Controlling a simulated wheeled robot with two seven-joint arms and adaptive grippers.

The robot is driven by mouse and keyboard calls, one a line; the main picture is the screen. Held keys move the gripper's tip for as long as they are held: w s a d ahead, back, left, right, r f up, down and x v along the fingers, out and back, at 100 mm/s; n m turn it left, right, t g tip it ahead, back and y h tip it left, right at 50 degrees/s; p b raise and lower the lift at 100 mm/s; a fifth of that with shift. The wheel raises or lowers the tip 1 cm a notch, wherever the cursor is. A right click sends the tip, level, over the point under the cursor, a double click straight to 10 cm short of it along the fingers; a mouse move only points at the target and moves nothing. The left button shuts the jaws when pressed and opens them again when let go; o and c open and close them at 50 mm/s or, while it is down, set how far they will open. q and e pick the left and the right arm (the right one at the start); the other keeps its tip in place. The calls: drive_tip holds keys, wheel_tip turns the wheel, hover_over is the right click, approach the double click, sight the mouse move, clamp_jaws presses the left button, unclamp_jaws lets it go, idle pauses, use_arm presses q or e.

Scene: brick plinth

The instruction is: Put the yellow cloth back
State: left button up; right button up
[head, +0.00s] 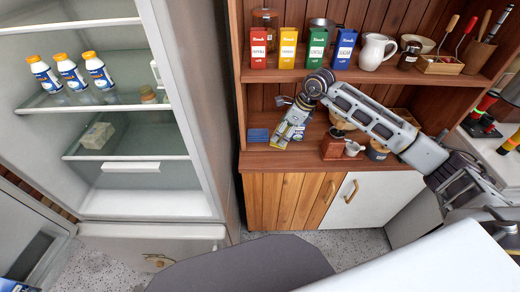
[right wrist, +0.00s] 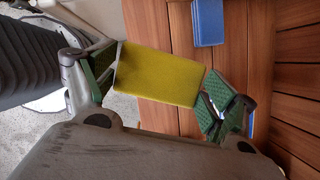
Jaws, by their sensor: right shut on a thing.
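My right gripper (head: 287,134) reaches in from the right in the head view, in front of the wooden cabinet's lower shelf (head: 300,156). In the right wrist view its green-padded fingers (right wrist: 158,86) are shut on the yellow cloth (right wrist: 157,73), a flat folded rectangle held between them. The cloth appears near the shelf's front edge, partly over the floor. In the head view the gripper mostly hides it. A blue folded cloth (head: 258,135) lies on the shelf just left of the gripper; it also shows in the right wrist view (right wrist: 208,22). My left gripper is not in view.
The upper shelf holds several coloured cartons (head: 288,48) and a white jug (head: 376,52). An open fridge (head: 150,205) with bottles stands at left.

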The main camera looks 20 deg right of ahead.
drive_tip(key=shift+w+a, duration=1.85)
drive_tip(key=shift+a, duration=1.8)
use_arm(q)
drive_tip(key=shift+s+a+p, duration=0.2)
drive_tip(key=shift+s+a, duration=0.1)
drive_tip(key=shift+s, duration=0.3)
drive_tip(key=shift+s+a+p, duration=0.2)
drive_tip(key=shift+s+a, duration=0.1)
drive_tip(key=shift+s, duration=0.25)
use_arm(e)
drive_tip(key=shift+d+f, duration=0.1)
drive_tip(key=shift+f, duration=3.25)
drive_tip(key=shift+f, duration=0.15)
wheel_tip(320, 180, down, 4)
drive_tip(key=shift+r, duration=0.25)
drive_tip(key=shift+w+f, duration=0.1)
drive_tip(key=shift+f, duration=0.35)
drive_tip(key=shift+a, duration=0.2)
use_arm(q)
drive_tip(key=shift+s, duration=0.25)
